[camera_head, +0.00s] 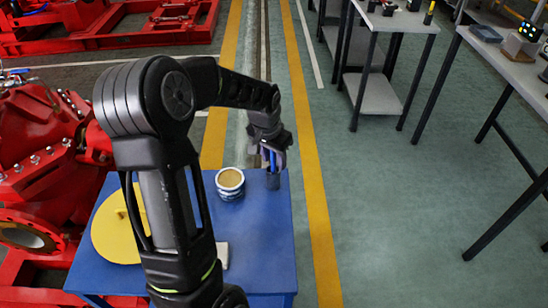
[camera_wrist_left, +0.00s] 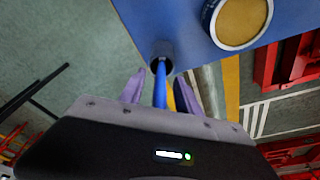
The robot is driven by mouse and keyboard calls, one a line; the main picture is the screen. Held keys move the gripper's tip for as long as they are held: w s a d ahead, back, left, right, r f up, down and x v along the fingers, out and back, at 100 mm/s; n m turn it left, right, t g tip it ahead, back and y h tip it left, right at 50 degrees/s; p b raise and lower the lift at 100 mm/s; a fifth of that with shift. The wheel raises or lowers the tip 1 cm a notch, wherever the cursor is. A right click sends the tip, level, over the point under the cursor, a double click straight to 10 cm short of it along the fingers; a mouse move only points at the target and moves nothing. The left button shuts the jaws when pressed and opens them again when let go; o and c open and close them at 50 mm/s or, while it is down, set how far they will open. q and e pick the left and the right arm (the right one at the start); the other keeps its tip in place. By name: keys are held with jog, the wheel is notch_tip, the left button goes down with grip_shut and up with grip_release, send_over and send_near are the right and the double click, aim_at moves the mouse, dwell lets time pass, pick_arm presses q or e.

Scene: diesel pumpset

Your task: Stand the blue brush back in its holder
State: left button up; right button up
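The blue brush (camera_head: 272,159) is upright at the holder, and its lower end appears to be inside the holder's mouth. The dark grey cylindrical holder (camera_head: 272,180) stands near the right edge of the blue table (camera_head: 262,238). In the left wrist view the brush (camera_wrist_left: 160,90) runs between my fingers toward the holder (camera_wrist_left: 162,50). My left gripper (camera_head: 272,148) is above the holder. In the wrist view its purple fingertips (camera_wrist_left: 162,88) stand apart, one on each side of the brush, with gaps showing. My right gripper is not in view.
A blue-and-white cup with a tan top (camera_head: 230,183) stands left of the holder. A round yellow thing (camera_head: 112,232) lies on the table's left, partly behind my arm. Red machinery (camera_head: 40,160) is at the left. Open floor lies right of the table.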

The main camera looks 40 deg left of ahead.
pick_arm(q)
jog(key=shift+w+p+v, duration=0.3)
jog(key=shift+p+v, duration=0.7)
jog(key=shift+v, duration=0.4)
jog(key=shift+w+p+v, duration=0.3)
jog(key=shift+p+v, duration=0.65)
jog(key=shift+v, duration=0.5)
jog(key=shift+w+p+v, duration=0.3)
jog(key=shift+p+v, duration=0.7)
jog(key=shift+v, duration=0.4)
jog(key=shift+r, duration=0.2)
jog(key=shift+r, duration=0.1)
